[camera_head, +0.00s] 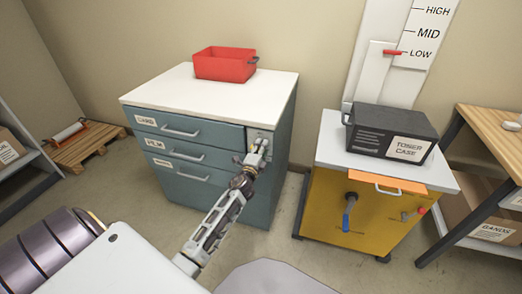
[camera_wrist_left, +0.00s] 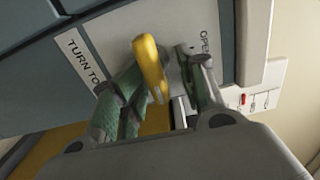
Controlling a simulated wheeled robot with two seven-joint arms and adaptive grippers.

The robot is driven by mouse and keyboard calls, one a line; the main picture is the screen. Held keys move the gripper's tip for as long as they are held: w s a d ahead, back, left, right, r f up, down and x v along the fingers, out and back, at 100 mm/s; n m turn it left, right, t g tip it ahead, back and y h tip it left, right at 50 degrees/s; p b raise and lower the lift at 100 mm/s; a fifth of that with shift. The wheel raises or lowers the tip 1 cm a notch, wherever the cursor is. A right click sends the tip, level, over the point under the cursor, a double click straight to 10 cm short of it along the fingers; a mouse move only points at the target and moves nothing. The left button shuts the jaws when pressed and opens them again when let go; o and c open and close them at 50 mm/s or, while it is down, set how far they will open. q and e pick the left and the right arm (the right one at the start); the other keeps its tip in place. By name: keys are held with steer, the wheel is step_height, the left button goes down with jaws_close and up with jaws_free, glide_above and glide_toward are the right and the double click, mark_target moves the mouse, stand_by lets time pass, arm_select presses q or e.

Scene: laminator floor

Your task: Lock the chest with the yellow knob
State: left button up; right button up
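The chest (camera_head: 262,185) is a blue-grey cabinet with a white top and several labelled drawers. Its yellow knob (camera_wrist_left: 150,62) shows in the left wrist view, in front of a pale plate (camera_wrist_left: 120,38) lettered "TURN TO" and "OPEN". My left gripper (camera_head: 256,152) is at the upper right of the chest's front and hides most of the knob in the head view. In the wrist view its green-grey fingers stand apart on either side of the knob, with a gap on the right finger's side. Contact is unclear. My right gripper is out of view.
A red bin (camera_head: 225,64) sits on the chest. To the right stands a yellow cabinet (camera_head: 345,205) with an orange drawer and a blue-handled lever, carrying a dark toner case (camera_head: 392,128). A shelf is far right, a wooden pallet (camera_head: 85,146) left.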

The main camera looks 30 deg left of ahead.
arm_select(q)
steer(key=shift+r, duration=0.15)
steer(key=v, duration=1.2)
stand_by(0.6)
steer(key=shift+s+a, duration=0.1)
stand_by(0.5)
